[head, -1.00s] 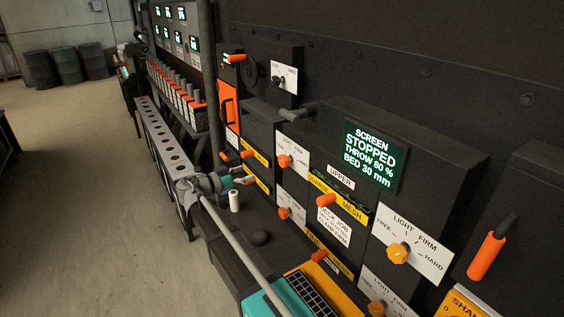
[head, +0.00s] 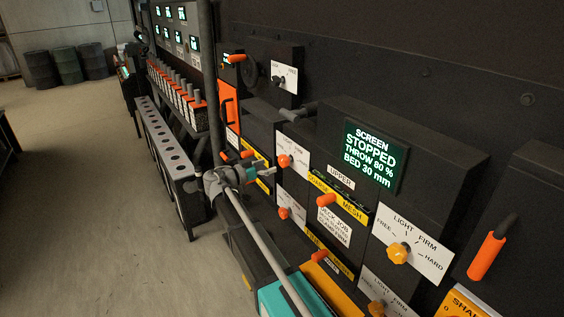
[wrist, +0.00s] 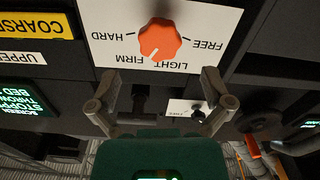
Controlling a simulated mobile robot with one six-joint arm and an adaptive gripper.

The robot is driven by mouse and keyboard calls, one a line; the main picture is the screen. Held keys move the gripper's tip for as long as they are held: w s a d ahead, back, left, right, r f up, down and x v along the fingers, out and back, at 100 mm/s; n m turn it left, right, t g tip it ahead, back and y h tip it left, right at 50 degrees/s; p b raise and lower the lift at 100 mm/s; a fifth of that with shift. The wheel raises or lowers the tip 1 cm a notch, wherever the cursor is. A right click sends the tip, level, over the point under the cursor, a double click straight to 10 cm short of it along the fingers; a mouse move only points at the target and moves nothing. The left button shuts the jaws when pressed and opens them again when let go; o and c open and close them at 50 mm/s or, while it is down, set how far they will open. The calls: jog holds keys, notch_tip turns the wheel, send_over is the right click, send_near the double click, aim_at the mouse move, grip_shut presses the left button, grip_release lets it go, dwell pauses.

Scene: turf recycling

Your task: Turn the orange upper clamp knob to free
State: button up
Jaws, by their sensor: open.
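The orange upper clamp knob (wrist: 160,40) sits on a white plate marked FREE, LIGHT, FIRM and HARD, upside down in the wrist view. A short pale mark on its edge faces between LIGHT and FIRM. In the head view the orange knob (head: 285,160) is on the left side of the screen box, near the UPPER label. My gripper (wrist: 160,76) is open and empty, its fingers spread below the knob in the wrist view and apart from it. In the head view my gripper (head: 268,172) is just left of and below the knob.
A lower orange knob (head: 285,213) is under the upper one. A yellow-orange knob (head: 398,252) is on the right-hand plate. An orange handle (head: 326,200) sticks out between them. A small black dial (wrist: 197,115) and a handwheel (wrist: 260,118) are behind my gripper.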

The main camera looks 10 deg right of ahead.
aim_at(281, 161)
jog(key=shift+x, duration=2.8)
jog(key=c, duration=1.1)
jog(key=shift+c, duration=0.2)
